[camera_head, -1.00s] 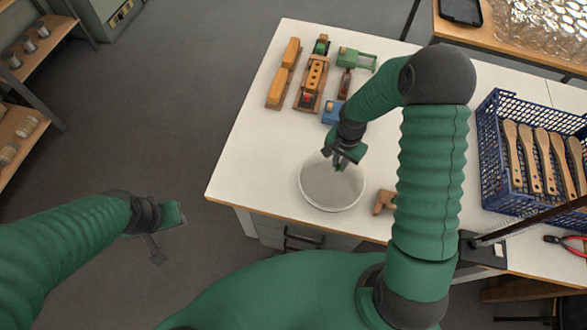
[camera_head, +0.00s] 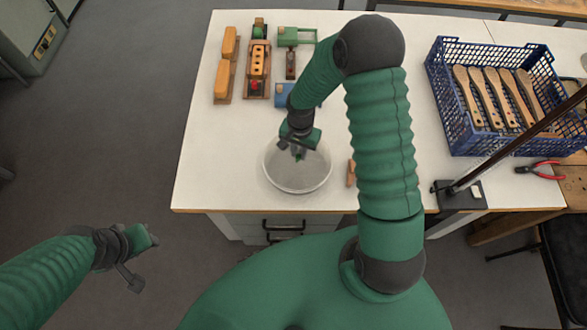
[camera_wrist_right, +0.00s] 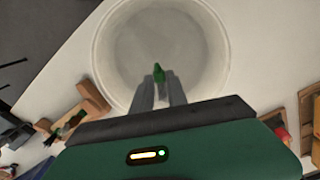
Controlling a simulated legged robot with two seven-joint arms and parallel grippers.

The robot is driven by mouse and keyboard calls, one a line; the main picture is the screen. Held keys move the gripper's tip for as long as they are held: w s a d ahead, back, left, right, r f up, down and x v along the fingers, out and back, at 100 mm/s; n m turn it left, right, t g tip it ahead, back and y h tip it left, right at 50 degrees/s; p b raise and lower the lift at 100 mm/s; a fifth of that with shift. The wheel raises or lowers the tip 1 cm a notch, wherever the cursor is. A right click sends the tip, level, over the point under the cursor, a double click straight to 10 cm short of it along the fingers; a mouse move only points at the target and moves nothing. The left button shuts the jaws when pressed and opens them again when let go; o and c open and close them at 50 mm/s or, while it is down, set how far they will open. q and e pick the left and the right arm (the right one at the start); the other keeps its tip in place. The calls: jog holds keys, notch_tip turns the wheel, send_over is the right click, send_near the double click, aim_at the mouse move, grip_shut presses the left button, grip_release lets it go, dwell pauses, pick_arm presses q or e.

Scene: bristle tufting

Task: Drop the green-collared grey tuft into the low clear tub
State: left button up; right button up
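The low clear tub (camera_head: 300,187) is round and stands near the front edge of the white table. In the right wrist view the tub (camera_wrist_right: 105,60) lies directly beyond my fingertips, and its inside looks empty. My right gripper (camera_head: 299,150) is above the tub, pointing down. In the wrist view the right gripper (camera_wrist_right: 160,82) has its two fingers close together on a small green piece, which looks like the collar of the tuft (camera_wrist_right: 159,72). Its grey bristles cannot be made out.
A blue crate (camera_head: 437,85) with several wooden brush handles stands at the right. A dark stand (camera_head: 460,194) and red pliers (camera_head: 540,168) are near it. Wooden fixtures (camera_head: 257,68) and green-and-wood blocks (camera_head: 297,37) stand behind the tub. A small wooden piece (camera_head: 351,173) lies right of the tub.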

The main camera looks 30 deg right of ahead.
jog(key=o, duration=0.4)
jog(key=d, duration=0.1)
jog(key=d+f, duration=0.1)
jog(key=shift+d, duration=0.4)
jog(key=shift+a+r, duration=0.15)
jog(key=shift+a, duration=0.1)
jog(key=shift+w+a+r, duration=0.1)
jog(key=shift+a+r, duration=0.2)
jog(key=shift+r, duration=0.2)
jog(key=shift+a+r, duration=0.3)
jog(key=shift+r, duration=0.2)
notch_tip(320, 180, up, 5)
jog(key=shift+f, duration=0.15)
pick_arm(q)
jog(key=shift+d, duration=0.7)
pick_arm(e)
jog(key=shift+d+r, duration=0.25)
jog(key=shift+r, duration=1.4)
jog(key=shift+d+r, duration=0.25)
jog(key=shift+r, duration=1.45)
jog(key=shift+d+r, duration=0.25)
jog(key=shift+r, duration=1.4)
